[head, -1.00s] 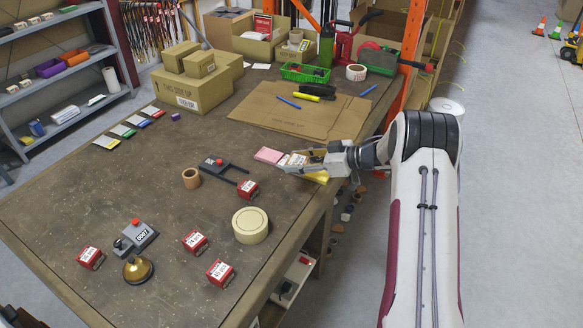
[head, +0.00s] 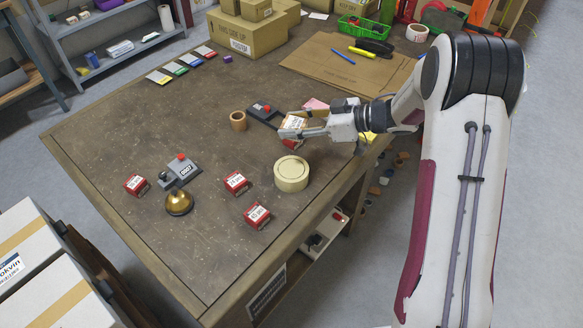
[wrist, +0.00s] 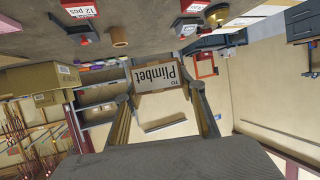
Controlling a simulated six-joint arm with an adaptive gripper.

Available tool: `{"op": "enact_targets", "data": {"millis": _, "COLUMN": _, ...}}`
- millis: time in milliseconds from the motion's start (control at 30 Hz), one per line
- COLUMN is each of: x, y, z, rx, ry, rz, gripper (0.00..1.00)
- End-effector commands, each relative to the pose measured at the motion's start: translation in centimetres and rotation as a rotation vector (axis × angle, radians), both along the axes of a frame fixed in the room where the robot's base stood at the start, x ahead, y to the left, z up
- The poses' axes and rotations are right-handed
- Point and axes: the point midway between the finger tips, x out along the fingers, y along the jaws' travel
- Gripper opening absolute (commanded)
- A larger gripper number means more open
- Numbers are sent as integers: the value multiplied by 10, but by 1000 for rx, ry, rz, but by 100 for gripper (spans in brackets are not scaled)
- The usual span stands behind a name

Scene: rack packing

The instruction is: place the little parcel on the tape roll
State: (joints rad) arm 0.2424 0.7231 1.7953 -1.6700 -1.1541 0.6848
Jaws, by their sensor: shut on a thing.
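The little parcel (head: 293,121) is a small tan box with a white label. My gripper (head: 303,126) is shut on it and holds it above the table, behind the tape roll in the head view. In the wrist view the parcel (wrist: 160,77) sits between the two fingertips, its label reading "Plimbet" upside down. The tape roll (head: 292,172) is a thick cream ring lying flat near the table's right edge. Nothing lies on it. The parcel and tape roll are apart.
Several red boxes with white labels (head: 236,182) stand near the tape roll; one is partly hidden beneath my gripper. A brown ring (head: 238,120) and a grey device with a red button (head: 264,109) are to the left. A brass bell (head: 179,203) stands farther forward.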

Motion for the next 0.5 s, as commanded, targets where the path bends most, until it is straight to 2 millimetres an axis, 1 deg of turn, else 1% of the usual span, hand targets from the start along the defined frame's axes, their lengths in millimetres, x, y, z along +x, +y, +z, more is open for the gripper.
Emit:
{"op": "enact_targets", "data": {"millis": 33, "x": -7, "y": 4, "z": -1, "rx": 1, "ry": 4, "rz": 8, "gripper": 17}}
{"op": "enact_targets", "data": {"millis": 100, "x": -15, "y": 7, "z": -3, "rx": 2, "ry": 9, "rz": 12, "gripper": 17}}
{"op": "enact_targets", "data": {"millis": 200, "x": -23, "y": 9, "z": -8, "rx": 3, "ry": 13, "rz": 19, "gripper": 17}}
{"op": "enact_targets", "data": {"millis": 500, "x": -24, "y": 9, "z": -9, "rx": -3, "ry": -4, "rz": 29, "gripper": 17}}
